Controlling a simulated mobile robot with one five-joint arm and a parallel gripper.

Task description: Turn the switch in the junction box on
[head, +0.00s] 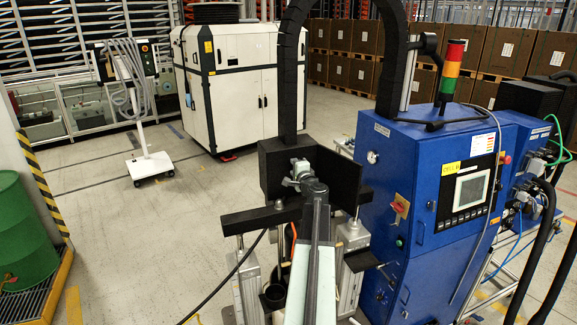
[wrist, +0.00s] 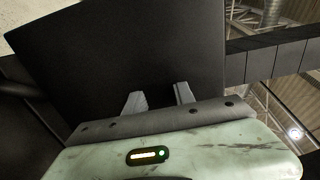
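A blue cabinet (head: 370,170) stands right of centre in the head view. A red rotary switch on a yellow plate (head: 399,206) is on its left-hand face; I cannot tell whether it is the task's switch. A black box-like panel (head: 270,175) stands left of the cabinet, behind my gripper (head: 298,172). In the wrist view the same dark panel (wrist: 150,50) fills most of the picture. My two grey fingers (wrist: 160,100) are apart, with nothing visible between them. They point at the panel; I cannot tell whether they touch it. No switch shows in the wrist view.
A signal tower (head: 450,70) and a control screen (head: 470,190) are on the blue cabinet. A thick black cable conduit (head: 291,70) arches above the panel. A white cabinet (head: 225,85), a wheeled stand (head: 150,165) and a green drum (head: 25,230) are further left, with clear floor between.

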